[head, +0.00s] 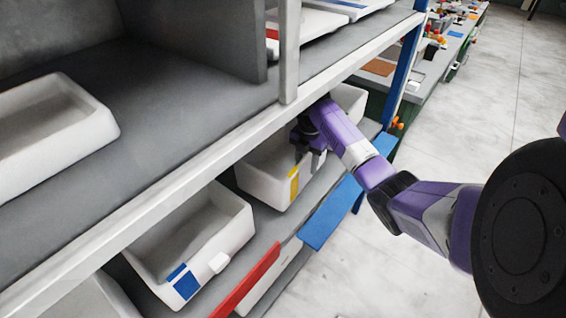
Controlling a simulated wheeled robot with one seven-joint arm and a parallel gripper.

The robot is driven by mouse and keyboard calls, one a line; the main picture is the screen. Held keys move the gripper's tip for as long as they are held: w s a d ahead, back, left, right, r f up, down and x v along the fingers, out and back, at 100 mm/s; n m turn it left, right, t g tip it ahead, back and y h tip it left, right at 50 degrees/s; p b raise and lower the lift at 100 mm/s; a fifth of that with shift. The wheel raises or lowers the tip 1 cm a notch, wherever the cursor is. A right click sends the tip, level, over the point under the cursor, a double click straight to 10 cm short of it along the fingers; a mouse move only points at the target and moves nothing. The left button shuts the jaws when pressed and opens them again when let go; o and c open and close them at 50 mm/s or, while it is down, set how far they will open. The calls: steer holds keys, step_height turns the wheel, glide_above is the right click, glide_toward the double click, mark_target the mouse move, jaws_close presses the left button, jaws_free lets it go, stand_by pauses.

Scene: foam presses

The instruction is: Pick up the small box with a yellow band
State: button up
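The small white box (270,188) with a yellow band (293,187) on its front corner stands on the lower shelf, in the middle of the head view. My purple arm reaches in from the right. My dark gripper (304,150) is at the right end of this box, over its upper rim. I cannot tell whether the fingers touch the rim or are apart from it. The fingers are small and dark, so their opening is unclear. Part of the box's inside and its right end are hidden behind the upper shelf edge and my gripper.
A white box with blue marks (205,240) stands to the left on the lower shelf. Another white box (350,100) is behind my arm. The upper shelf edge (180,160) overhangs the boxes. Red (248,282) and blue (331,212) strips line the front. Floor at right is clear.

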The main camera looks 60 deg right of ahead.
steer(key=shift+f, duration=1.5)
steer(key=shift+c, duration=0.4)
jaws_close()
steer(key=shift+r, duration=0.2)
